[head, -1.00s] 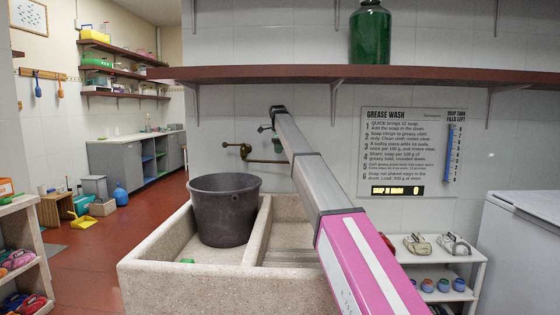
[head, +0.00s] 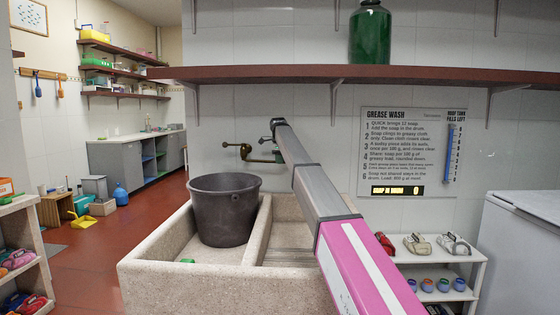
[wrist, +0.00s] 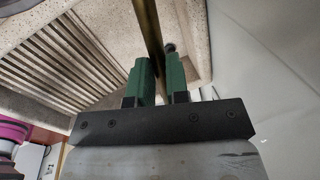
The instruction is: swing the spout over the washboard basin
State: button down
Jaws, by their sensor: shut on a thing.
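The brass tap and its pipe (head: 258,159) come out of the tiled wall above the stone sink. In the wrist view the brass spout (wrist: 147,22) runs between the green fingers of my gripper (wrist: 157,62), which is shut on it. I cannot tell exactly where the spout's outlet points.
A dark bucket (head: 222,213) stands in the left compartment, close to the dividing wall. A long brown shelf (head: 400,75) with a green bottle (head: 370,35) runs above. A sign (head: 408,150) hangs on the wall. A white rack (head: 440,275) and a white chest (head: 522,245) stand right.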

jog(key=s+a+m, duration=0.2)
jog(key=s+m, duration=0.2)
jog(key=s, duration=0.3)
jog(key=shift+a+h, duration=0.4)
jog(key=shift+w, duration=0.1)
jog(key=c, duration=1.1)
grip_release()
jog(key=v, duration=1)
jog(key=shift+r, duration=0.4)
